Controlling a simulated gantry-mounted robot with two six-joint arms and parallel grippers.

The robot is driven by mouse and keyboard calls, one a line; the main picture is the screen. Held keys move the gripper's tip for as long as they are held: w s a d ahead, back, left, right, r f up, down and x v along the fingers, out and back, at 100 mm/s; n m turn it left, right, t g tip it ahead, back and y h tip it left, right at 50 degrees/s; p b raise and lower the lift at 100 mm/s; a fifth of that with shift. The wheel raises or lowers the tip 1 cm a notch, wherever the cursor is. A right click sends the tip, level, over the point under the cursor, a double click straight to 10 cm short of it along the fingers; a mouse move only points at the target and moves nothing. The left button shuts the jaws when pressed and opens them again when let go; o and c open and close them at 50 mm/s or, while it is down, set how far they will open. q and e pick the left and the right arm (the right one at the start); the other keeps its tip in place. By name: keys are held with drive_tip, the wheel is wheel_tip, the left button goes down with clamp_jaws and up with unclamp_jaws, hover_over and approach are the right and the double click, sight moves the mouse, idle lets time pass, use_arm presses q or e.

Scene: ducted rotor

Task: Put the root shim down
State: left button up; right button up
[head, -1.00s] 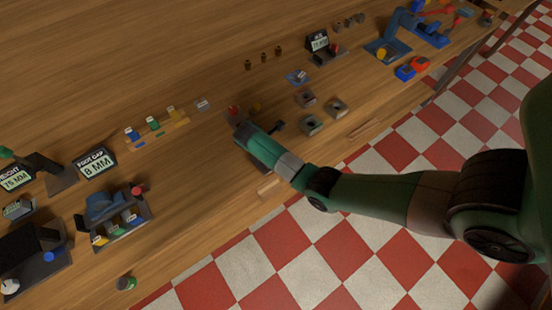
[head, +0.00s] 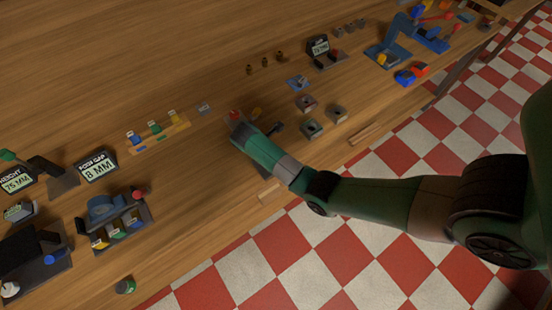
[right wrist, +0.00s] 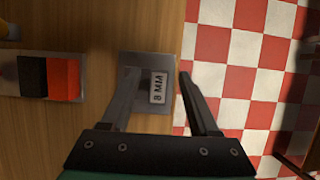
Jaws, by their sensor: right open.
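In the right wrist view a piece labelled 8 MM (right wrist: 157,87), which I take to be the root shim, is at a square grey plate (right wrist: 147,62) by the table's edge. I cannot tell whether the piece stands on the plate or is part of it. My right gripper (right wrist: 156,73) is open, with one finger on each side of the label and a gap visible beside it. In the head view my right arm covers this spot, so the fingertips and label are hidden there. My left gripper is not in view.
A black and red block (right wrist: 50,78) sits left of the plate. Beyond the table edge is the checkered floor (right wrist: 245,50). In the head view, a sign reading 8 MM (head: 97,166), a rack with tagged pieces (head: 158,135) and grey blocks (head: 312,128) stand on the table.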

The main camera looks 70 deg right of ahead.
drive_tip(key=v, duration=0.2)
drive_tip(key=shift+w+a+r, duration=0.1)
drive_tip(key=shift+w+r, duration=0.1)
drive_tip(key=shift+r, duration=0.05)
drive_tip(key=p+v, duration=0.5)
drive_tip(key=v, duration=0.2)
drive_tip(key=shift+r+p, duration=0.25)
drive_tip(key=shift+p, duration=0.1)
